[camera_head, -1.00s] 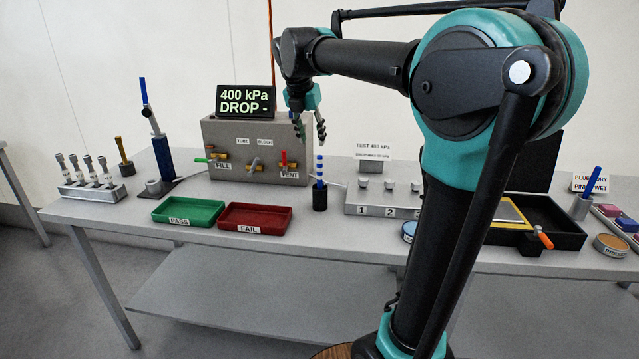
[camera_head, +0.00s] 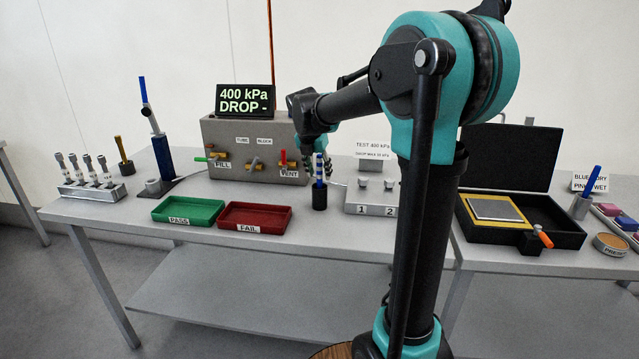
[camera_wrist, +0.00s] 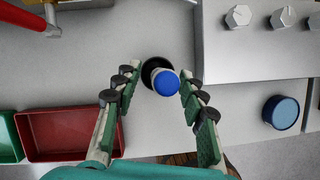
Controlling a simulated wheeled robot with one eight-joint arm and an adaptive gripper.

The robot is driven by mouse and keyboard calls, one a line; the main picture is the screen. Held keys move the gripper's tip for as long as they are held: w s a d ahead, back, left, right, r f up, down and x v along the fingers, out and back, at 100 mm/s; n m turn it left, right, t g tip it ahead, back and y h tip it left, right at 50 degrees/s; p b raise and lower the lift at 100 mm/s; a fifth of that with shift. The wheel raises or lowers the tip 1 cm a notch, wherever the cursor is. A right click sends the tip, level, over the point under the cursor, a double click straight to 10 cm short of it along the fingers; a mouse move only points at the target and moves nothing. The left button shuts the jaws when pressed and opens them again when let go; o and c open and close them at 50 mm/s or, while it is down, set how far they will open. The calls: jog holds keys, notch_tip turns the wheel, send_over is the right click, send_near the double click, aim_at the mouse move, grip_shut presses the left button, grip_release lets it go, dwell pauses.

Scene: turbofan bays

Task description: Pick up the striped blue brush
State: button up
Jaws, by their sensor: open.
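The striped blue brush (camera_head: 319,169) stands upright in a small black holder (camera_head: 319,199) on the bench, right of the red tray. In the wrist view its round blue top (camera_wrist: 166,82) shows from above, over the dark holder (camera_wrist: 155,72). My gripper (camera_head: 318,165) is open at the brush's upper part. In the wrist view my gripper (camera_wrist: 158,98) has one finger on each side of the brush, with visible gaps. The brush's lower end is hidden in the holder.
The red FAIL tray (camera_head: 254,217) and green PASS tray (camera_head: 188,210) lie left of the holder. The grey numbered block (camera_head: 372,199) is close on the right. The tube block (camera_head: 245,150) with valve handles stands behind. A blue-topped round tin (camera_wrist: 281,112) sits farther right.

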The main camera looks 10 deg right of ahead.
jog(key=shift+x, duration=1)
grip_shut()
jog(key=shift+r, duration=0.15)
